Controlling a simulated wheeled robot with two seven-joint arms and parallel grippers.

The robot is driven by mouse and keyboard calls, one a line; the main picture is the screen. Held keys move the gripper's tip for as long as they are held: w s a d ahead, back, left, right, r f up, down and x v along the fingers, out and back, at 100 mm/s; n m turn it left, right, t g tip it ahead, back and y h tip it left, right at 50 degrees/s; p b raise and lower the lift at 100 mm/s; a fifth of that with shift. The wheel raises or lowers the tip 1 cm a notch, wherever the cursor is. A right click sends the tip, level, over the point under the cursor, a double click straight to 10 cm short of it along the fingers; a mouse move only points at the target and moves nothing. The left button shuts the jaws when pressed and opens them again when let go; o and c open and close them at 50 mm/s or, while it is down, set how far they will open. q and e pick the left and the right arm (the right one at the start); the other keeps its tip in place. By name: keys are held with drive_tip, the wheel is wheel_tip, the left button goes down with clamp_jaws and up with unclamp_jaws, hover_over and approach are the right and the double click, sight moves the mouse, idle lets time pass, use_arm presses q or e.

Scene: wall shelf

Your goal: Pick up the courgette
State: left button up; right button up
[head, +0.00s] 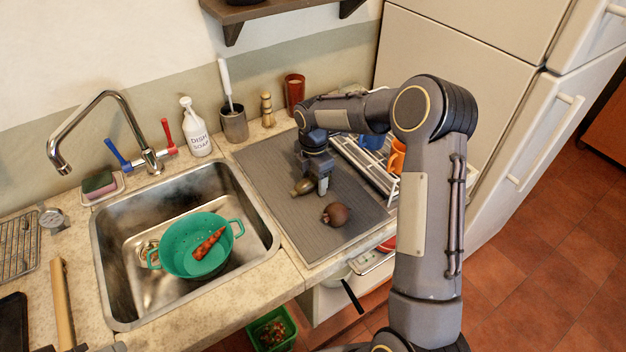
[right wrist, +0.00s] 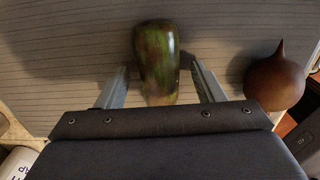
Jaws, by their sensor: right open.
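The courgette (head: 303,186) is a short, mottled green and brown piece lying on the grey ribbed mat (head: 268,190). In the right wrist view the courgette (right wrist: 156,55) lies between the two fingers, with a gap on each side. My right gripper (head: 320,186) is open and low over the mat, right at the courgette; its fingers also show in the right wrist view (right wrist: 158,72). The near end of the courgette is partly hidden by the gripper body. Only small dark parts, seemingly of my left gripper, show at the bottom left edge of the head view.
A dark round beetroot-like vegetable (head: 335,214) lies close by on the mat. A white dish rack (head: 362,165) with cups stands to the right. At left, the sink (head: 121,290) holds a green colander (head: 178,262) with a carrot. A utensil pot (head: 234,124) stands behind.

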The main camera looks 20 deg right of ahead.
drive_tip(key=shift+f, duration=0.15)
drive_tip(key=c, duration=1.1)
